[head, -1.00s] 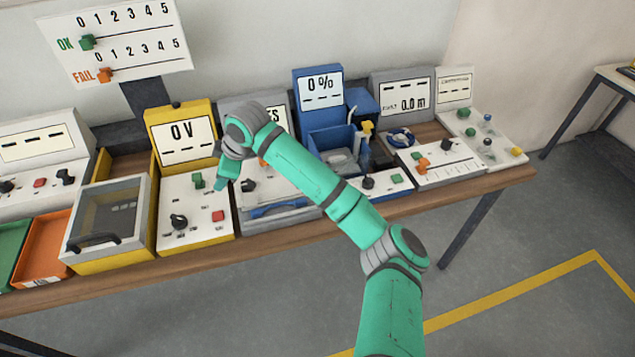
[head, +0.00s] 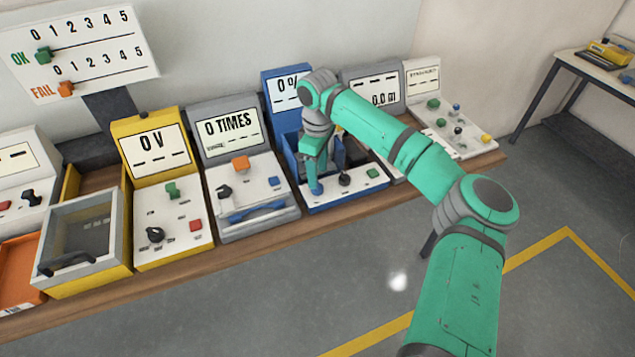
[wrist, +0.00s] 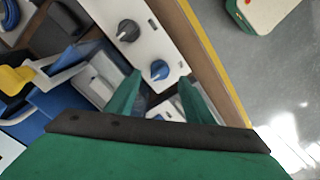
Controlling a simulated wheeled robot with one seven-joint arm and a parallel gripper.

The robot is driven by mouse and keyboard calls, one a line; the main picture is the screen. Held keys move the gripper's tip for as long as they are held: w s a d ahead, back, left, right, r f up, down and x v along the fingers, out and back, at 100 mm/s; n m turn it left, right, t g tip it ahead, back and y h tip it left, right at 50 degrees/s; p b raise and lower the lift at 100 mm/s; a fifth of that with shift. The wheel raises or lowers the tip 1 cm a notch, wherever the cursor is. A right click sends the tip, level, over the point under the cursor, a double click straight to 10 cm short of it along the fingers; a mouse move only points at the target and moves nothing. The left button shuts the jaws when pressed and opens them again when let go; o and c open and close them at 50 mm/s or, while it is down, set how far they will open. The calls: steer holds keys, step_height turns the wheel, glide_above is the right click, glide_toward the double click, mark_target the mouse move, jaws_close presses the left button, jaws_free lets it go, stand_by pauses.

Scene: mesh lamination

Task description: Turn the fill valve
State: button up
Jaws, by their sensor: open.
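The blue filling station (head: 288,88) has a screen reading 0 %, partly hidden by my arm. On its white front panel are a blue knob (wrist: 159,69), a dark knob (wrist: 128,30) and a green button (head: 373,173). The dark knob also shows in the head view (head: 344,179). No readable label tells which control is the fill valve. A yellow handle (wrist: 15,78) shows at the left of the wrist view. My gripper (wrist: 159,76) is open and empty, pointing down at the panel. The blue knob lies between its fingertips in the wrist view; contact cannot be told.
Left of the blue station stands a grey station (head: 222,128) reading 0 TIMES, then a yellow one (head: 155,145) reading 0 V. The floor before the bench (head: 330,211) is clear.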

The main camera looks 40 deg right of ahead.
steer(key=shift+f, duration=2.55)
steer(key=c, duration=1)
